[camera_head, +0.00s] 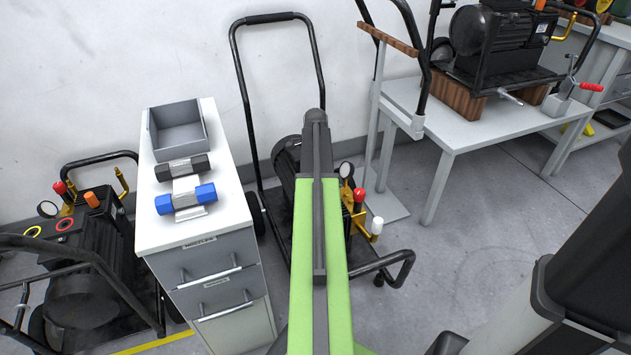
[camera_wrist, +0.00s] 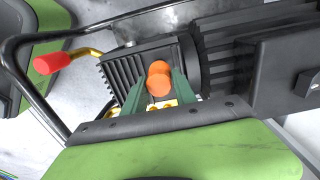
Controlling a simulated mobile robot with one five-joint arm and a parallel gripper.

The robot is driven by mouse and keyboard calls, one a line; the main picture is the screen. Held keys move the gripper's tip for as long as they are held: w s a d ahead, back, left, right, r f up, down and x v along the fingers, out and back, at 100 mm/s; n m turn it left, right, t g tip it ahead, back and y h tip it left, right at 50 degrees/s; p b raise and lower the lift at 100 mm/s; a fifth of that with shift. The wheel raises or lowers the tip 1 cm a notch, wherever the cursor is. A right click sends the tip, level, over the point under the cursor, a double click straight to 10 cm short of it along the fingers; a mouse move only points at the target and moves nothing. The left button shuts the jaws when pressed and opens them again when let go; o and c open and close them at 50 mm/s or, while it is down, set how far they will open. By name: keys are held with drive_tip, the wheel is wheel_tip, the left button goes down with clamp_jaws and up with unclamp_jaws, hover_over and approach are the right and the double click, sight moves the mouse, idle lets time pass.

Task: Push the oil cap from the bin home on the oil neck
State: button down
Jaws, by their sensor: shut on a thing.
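The orange oil cap (camera_wrist: 159,80) is between the two green fingers of my gripper (camera_wrist: 159,88) in the wrist view, in front of the pump's black finned block. My gripper is shut on the cap. The oil neck is not clearly seen; the cap and fingers cover that spot, so I cannot tell whether cap and neck touch. In the head view my green arm reaches over the middle washer (camera_head: 284,160) and hides the gripper and cap. The grey bin (camera_head: 178,143) on the white cabinet looks empty.
The washer's red-handled lever (camera_wrist: 53,63) and black frame tube (camera_wrist: 38,92) are close at left in the wrist view. A black and a blue-ended cylinder (camera_head: 186,198) lie on the cabinet (camera_head: 150,233). Another washer (camera_head: 85,270) stands at left; a table (camera_head: 440,125) is at right.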

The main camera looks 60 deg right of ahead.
drive_tip(key=shift+f+b, duration=1.35)
drive_tip(key=c, duration=0.9)
unclamp_jaws()
drive_tip(key=shift+r, duration=0.1)
wheel_tip(320, 180, up, 17)
drive_tip(key=p, duration=1.7)
drive_tip(key=shift+r, duration=0.1)
drive_tip(key=shift+d, duration=0.1)
